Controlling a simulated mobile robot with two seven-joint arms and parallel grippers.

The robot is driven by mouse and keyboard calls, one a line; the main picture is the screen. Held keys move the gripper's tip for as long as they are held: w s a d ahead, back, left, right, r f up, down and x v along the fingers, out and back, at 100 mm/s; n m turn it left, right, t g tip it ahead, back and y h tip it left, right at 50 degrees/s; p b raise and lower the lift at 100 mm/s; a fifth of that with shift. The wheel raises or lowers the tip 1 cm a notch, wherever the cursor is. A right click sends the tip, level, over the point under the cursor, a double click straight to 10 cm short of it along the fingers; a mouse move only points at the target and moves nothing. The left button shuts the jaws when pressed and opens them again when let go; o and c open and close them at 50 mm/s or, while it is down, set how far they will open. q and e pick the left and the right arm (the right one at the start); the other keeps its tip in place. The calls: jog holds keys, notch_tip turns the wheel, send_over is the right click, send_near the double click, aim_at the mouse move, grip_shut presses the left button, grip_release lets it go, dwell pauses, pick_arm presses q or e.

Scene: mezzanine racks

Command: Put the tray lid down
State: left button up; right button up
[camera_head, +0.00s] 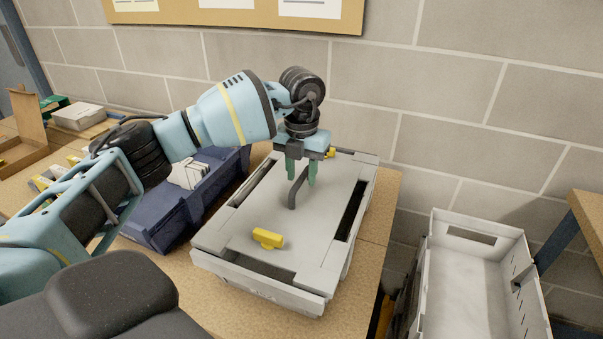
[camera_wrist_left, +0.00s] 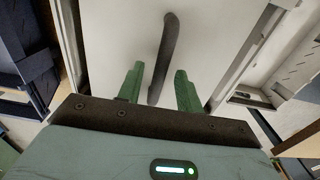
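The tray lid (camera_head: 305,210) is a flat light grey panel with a dark arched handle (camera_head: 295,191) and yellow latches (camera_head: 268,239). It lies on top of the grey tray (camera_head: 258,281) on the wooden table, with dark gaps along both sides. My left gripper (camera_head: 301,182) points down at the handle, its green fingers apart. In the left wrist view the handle (camera_wrist_left: 167,48) passes between the two fingers, with space visible on either side. My right gripper is not in view.
A dark blue bin (camera_head: 160,225) with white items stands left of the tray. An empty light grey crate (camera_head: 470,290) stands at the right, beyond the table edge. A cardboard box (camera_head: 28,120) and a pale box (camera_head: 79,116) are at far left. A block wall is behind.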

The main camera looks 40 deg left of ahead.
pick_arm(q)
notch_tip(320, 180, up, 13)
jog(key=shift+f, duration=0.15)
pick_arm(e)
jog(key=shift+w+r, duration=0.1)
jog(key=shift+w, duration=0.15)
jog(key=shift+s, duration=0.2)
pick_arm(q)
jog(key=shift+f, duration=0.1)
